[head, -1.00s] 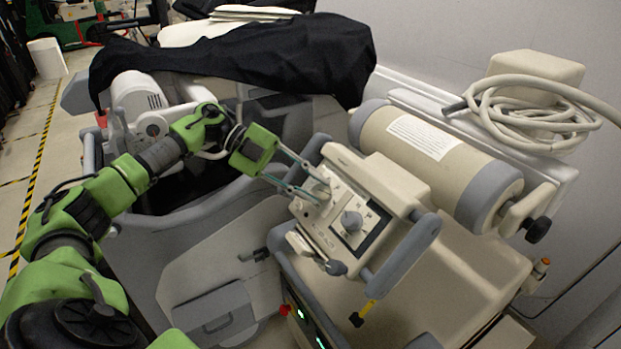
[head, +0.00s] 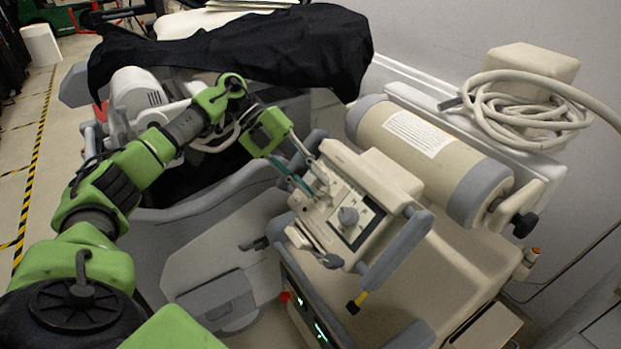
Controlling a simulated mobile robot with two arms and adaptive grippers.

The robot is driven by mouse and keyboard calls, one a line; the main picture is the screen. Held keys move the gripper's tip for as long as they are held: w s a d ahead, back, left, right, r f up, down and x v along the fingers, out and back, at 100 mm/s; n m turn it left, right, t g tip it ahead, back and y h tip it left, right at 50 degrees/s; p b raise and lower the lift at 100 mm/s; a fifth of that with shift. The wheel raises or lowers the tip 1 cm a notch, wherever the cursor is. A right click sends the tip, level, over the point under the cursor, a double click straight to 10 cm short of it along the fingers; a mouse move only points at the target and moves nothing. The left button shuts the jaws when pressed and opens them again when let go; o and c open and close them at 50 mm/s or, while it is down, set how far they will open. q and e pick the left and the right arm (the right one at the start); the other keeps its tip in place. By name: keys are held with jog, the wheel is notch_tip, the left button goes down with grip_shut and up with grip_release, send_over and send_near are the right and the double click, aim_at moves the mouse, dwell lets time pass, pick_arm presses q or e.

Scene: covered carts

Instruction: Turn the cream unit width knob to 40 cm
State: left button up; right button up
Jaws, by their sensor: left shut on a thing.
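The cream unit (head: 395,178) has a tilted control panel with grey handles. One grey knob (head: 348,217) stands clear on the panel, with its pointer visible. My left gripper (head: 312,186) reaches in from the upper left. Its two thin fingers are closed around another knob at the upper left of the same panel. The fingers largely hide that knob. The panel markings are too small to read, so I cannot tell the setting of either knob. My right gripper is not in view.
A cream cylinder (head: 428,150) with grey ends lies behind the unit. A coiled cable (head: 525,112) hangs over a cream box at the right. A black cloth (head: 235,55) covers equipment at the back. A grey-rimmed cart stands below my left arm.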

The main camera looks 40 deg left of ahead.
pick_arm(q)
jog(key=o, duration=1.1)
jog(key=v, duration=1.2)
